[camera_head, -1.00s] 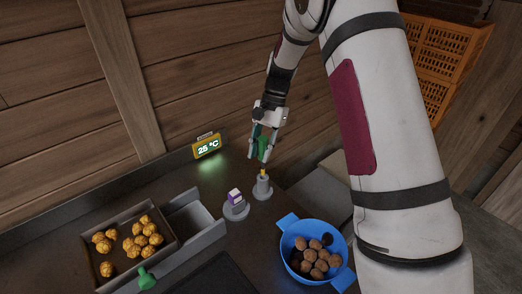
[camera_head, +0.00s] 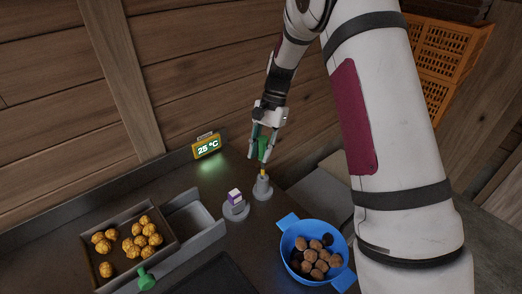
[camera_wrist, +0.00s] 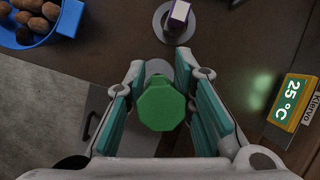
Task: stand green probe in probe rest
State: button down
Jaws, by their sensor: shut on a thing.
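The green probe (camera_head: 264,148) is held upright, green head up, between the fingers of my gripper (camera_head: 263,152). Its yellow lower part (camera_head: 263,172) shows at the top of the grey probe rest (camera_head: 262,188); how deep it sits inside cannot be told. In the wrist view the probe's green eight-sided head (camera_wrist: 161,104) lies between the teal finger pads of my gripper (camera_wrist: 162,95) and hides most of the rest behind it. The pads' contact with the probe is hard to see there.
A round grey stand (camera_head: 236,210) with a purple-and-white block (camera_head: 235,196) is left of the rest. A blue bowl (camera_head: 287,222) of brown nuts is at the front right. A tray (camera_head: 107,219) of yellow nuts is at left. A 25 °C display (camera_head: 207,146) stands behind.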

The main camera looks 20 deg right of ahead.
aim_at(261, 179)
jog(key=shift+f+b, duration=1.3)
jog(key=shift+f, duration=2.75)
jog(key=c, duration=1.3)
grip_release()
jog(key=v, duration=1.2)
jog(key=shift+a+r, duration=0.1)
jog(key=shift+r, duration=0.05)
